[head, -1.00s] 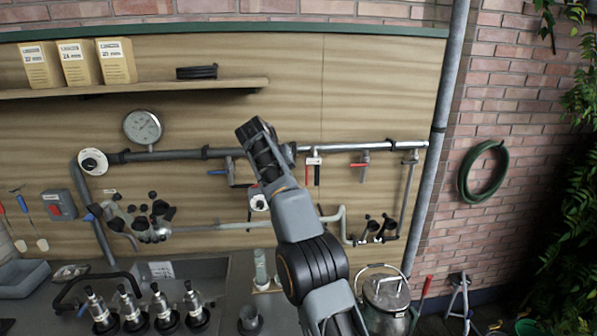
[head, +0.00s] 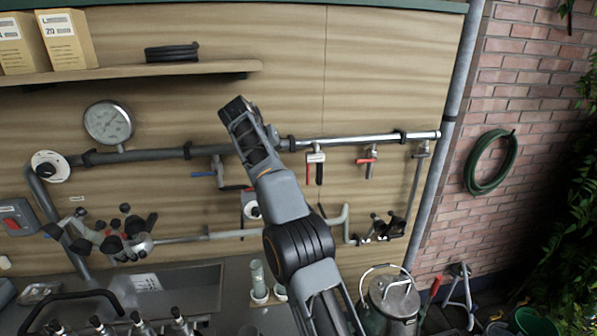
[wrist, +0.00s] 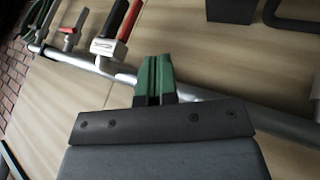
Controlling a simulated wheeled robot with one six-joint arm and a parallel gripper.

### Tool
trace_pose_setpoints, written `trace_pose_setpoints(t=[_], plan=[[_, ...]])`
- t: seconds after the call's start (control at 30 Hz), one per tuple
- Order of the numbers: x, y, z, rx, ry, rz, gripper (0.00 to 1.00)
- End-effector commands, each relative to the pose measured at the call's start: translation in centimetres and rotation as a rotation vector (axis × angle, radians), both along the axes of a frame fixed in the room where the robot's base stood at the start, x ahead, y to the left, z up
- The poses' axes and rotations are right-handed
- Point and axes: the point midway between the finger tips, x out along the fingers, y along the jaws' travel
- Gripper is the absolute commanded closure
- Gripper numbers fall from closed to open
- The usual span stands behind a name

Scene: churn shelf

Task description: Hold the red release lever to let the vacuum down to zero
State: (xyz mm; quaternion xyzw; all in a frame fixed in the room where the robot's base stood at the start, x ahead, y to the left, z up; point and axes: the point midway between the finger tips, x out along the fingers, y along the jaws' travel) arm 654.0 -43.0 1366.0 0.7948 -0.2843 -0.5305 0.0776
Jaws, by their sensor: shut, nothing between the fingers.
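A red lever (head: 308,172) hangs beside a black one under a pale valve block (head: 316,157) on the wall pipe. In the wrist view the red lever (wrist: 130,19) points up from the pale block (wrist: 106,47), left of my fingers. My gripper (wrist: 155,72) has green fingers, shut and empty, in front of the pipe and apart from the lever. In the head view my arm hides the fingertips. A second red-handled tap (head: 367,160) sits further right on the pipe. The round gauge (head: 109,123) is at left; its reading is too small to tell.
A blue-handled valve (head: 204,173) is left of my arm. The shelf (head: 150,70) holds boxes and a black coil. Below stand bottles, a sink and a metal churn (head: 390,302). A green hose (head: 491,161) hangs on the brick wall.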

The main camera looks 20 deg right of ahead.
Motion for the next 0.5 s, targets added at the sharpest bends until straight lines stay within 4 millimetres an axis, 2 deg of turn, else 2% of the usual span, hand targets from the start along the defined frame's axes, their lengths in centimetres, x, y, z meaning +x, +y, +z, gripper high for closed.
trace_pose_setpoints(t=[0.27,0.5], plan=[[0.0,-0.2,-0.2,0.000,0.000,-0.002,1.00],[0.7,-1.6,-2.6,0.000,0.003,-0.004,1.00]])
